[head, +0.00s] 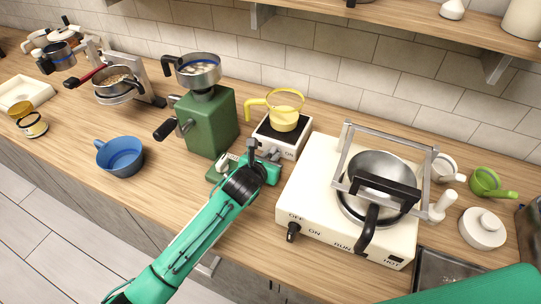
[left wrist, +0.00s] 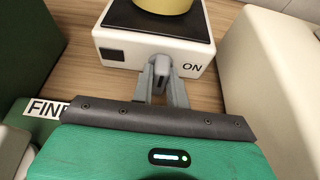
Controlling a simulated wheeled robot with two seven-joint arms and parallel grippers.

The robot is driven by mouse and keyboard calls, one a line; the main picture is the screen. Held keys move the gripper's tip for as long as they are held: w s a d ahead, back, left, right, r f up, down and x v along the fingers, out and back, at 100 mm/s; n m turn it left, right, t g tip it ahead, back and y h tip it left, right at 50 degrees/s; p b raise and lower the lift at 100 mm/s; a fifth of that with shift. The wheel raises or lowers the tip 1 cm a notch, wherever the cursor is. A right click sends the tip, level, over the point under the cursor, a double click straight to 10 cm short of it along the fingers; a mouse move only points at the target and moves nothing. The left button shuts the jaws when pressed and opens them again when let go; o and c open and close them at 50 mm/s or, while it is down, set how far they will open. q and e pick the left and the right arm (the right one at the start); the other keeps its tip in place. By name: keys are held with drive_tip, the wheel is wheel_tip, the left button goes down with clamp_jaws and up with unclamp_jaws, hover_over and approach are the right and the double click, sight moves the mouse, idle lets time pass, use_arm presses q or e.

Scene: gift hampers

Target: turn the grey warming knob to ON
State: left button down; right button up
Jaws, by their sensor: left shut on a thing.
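The warming plate (head: 287,152) is a small white box with a black top, and a yellow jug (head: 285,118) stands on it. In the left wrist view the box's front face (left wrist: 150,56) shows ON at the right and a black square at the left. The grey warming knob (left wrist: 160,70) is on that face, upright between the two grey fingers of my left gripper (left wrist: 160,82). In the head view my left gripper (head: 262,152) reaches the front of the plate and hides most of the knob. My right gripper is out of view.
A green grinder (head: 208,120) stands close to the left of my left gripper. A white stove (head: 315,200) with a metal frame and pan stands close to the right. A blue pot (head: 120,157) is farther left. The counter between it and the grinder is clear.

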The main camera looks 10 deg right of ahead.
use_arm(q)
drive_tip(key=m+p, duration=0.1)
drive_tip(key=p, duration=0.2)
drive_tip(key=shift+r+y, duration=0.3)
drive_tip(key=shift+s+d+f+m+t+y+p, duration=0.15)
drive_tip(key=shift+m+t+y+p, duration=0.4)
drive_tip(key=shift+m+p, duration=0.45)
drive_tip(key=shift+f+m+p, duration=0.15)
drive_tip(key=shift+m+p, duration=0.15)
drive_tip(key=shift+p, duration=0.1)
drive_tip(key=c, duration=1.4)
unclamp_jaws()
wheel_tip(320, 180, up, 20)
drive_tip(key=shift+f+b, duration=0.1)
drive_tip(key=shift+b, duration=1)
